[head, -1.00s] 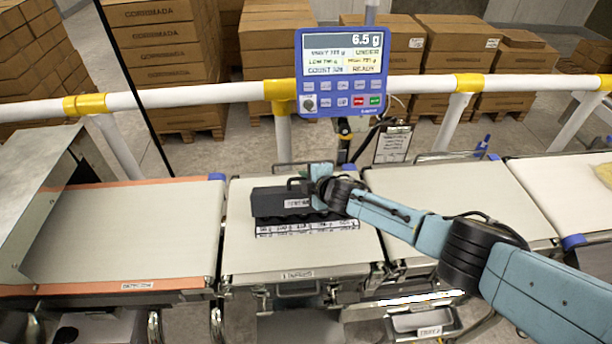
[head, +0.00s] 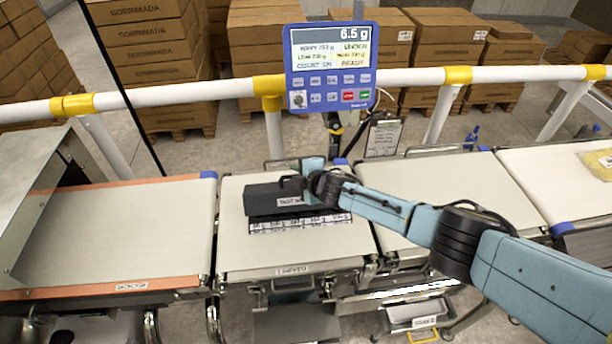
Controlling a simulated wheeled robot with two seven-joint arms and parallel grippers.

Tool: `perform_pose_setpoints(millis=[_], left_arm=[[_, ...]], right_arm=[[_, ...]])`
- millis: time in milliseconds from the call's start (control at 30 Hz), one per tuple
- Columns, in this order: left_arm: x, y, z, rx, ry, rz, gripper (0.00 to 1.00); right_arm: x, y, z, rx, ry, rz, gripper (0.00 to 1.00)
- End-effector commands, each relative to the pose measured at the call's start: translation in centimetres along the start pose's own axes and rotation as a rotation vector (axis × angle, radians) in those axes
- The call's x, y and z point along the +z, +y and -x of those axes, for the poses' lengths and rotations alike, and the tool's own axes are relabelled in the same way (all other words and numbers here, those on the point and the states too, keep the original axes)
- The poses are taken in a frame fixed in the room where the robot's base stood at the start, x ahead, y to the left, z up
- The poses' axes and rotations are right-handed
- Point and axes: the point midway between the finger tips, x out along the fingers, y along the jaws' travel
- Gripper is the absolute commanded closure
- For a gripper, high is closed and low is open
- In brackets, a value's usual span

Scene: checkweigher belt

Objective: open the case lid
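The dark case (head: 262,201) sits on the middle weighing belt (head: 240,250). A label shows on its front, and a white strip with printed weights (head: 300,224) runs along its front edge. Its lid looks down or nearly so; the exact lid angle is hard to tell. My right gripper (head: 295,183) is at the top right of the case, touching or just over it. Its fingers are small and dark against the case, so their opening does not show. My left gripper is not in view.
A blue display (head: 333,66) reading 6.5 g stands behind the belt. A white rail with yellow joints (head: 270,86) runs across the back. A clipboard (head: 383,137) hangs behind. A left belt (head: 120,230) and right belt (head: 450,190) flank the middle one. A yellow pack (head: 598,162) lies far right.

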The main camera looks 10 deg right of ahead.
Motion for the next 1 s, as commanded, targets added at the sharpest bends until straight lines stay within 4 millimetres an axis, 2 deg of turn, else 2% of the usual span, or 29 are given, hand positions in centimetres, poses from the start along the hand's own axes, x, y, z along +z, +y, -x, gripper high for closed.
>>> perform_pose_setpoints(millis=[467,1000], left_arm=[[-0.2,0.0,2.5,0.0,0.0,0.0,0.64],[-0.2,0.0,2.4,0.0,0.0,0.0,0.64]], right_arm=[[0.1,0.4,5.3,0.004,0.0,0.001,0.81],[0.1,0.1,11.8,0.002,0.0,0.0,0.81]])
